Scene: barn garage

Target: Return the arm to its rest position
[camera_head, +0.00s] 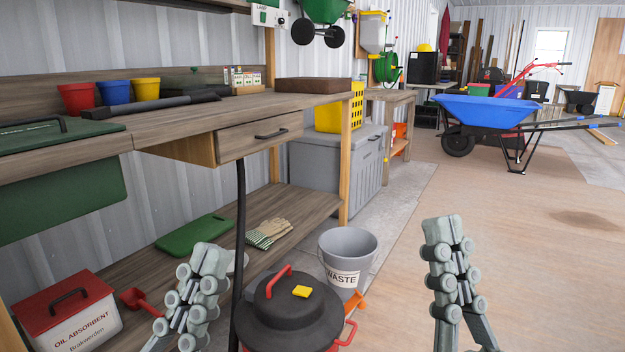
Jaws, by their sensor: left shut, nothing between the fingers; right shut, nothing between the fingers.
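My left gripper (212,262) is in the lower left of the head view, in front of the workbench's lower shelf. Its fingers point up and are shut, with nothing held. My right gripper (443,232) is in the lower right, over the open floor in the picture. Its fingers also point up, shut and empty. Both grippers appear apart from the things around them.
The workbench (170,125) with a drawer (262,135) stands at left. A black-lidded canister (275,315) and a grey waste bucket (350,250) stand between the grippers. An oil absorbent box (75,320) is lower left. Open floor (530,270) lies right; a blue wheelbarrow (490,110) stands beyond.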

